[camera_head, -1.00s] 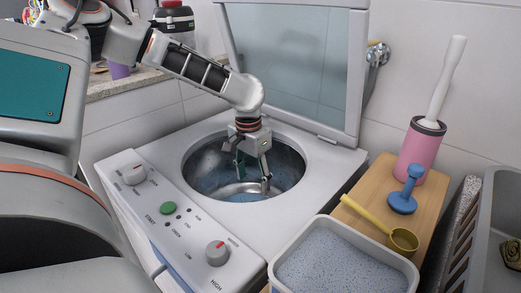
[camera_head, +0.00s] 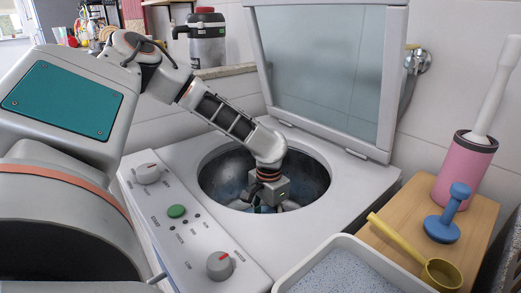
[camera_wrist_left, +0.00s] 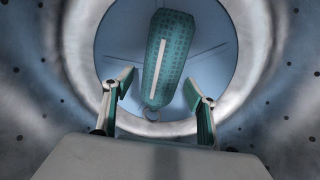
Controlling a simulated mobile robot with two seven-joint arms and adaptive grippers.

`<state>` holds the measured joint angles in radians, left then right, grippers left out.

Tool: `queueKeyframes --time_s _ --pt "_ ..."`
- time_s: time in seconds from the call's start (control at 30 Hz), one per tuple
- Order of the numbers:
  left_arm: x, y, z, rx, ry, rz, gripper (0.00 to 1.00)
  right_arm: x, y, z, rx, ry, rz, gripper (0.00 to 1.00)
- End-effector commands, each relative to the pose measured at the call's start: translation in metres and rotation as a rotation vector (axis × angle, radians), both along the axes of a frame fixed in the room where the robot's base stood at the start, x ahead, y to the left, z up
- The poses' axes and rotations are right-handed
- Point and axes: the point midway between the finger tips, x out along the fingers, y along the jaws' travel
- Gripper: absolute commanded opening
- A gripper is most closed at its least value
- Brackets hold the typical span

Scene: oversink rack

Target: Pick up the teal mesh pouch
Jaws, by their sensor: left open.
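The teal mesh pouch (camera_wrist_left: 168,60) shows in the left wrist view inside the washer drum. It is a long teal shape with a pale strip along it and a small ring at its near end. My left gripper (camera_wrist_left: 160,97) is open, with one finger on each side of the pouch's near end and gaps visible to both. In the head view my left gripper (camera_head: 268,205) reaches down into the drum, its fingers mostly hidden below. The pouch is hidden by the gripper and drum there. My right gripper is not in view.
The drum's wall (camera_head: 312,180) surrounds my gripper closely. The open lid (camera_head: 322,75) stands behind. The control panel (camera_head: 185,222) is in front. A white basin (camera_head: 330,247) and a wooden board (camera_head: 473,225) with a yellow scoop (camera_head: 412,250), blue plunger (camera_head: 447,212) and pink holder (camera_head: 464,170) lie right.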

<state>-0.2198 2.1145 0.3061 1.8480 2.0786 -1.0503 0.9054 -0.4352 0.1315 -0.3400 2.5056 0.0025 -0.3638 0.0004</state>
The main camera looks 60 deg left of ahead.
Motion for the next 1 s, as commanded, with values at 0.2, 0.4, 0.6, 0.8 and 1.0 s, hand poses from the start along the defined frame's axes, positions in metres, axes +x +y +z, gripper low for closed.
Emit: queueKeyframes --time_s 0.2,0.4,0.6,0.8,1.0 --pt "0.001 0.000 0.002 -0.001 -0.003 0.000 0.44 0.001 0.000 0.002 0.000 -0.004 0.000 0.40" --pt "0.001 0.000 0.002 0.000 -0.002 0.001 0.14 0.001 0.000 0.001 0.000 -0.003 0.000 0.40" --pt "0.001 0.000 0.002 0.000 -0.003 0.001 0.14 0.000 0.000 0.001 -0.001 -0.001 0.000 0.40" --pt "0.002 0.000 0.019 0.001 -0.009 0.001 0.14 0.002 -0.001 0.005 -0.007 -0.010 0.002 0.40" --pt "0.004 0.000 0.068 0.002 -0.020 0.000 0.14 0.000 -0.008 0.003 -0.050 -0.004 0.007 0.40"
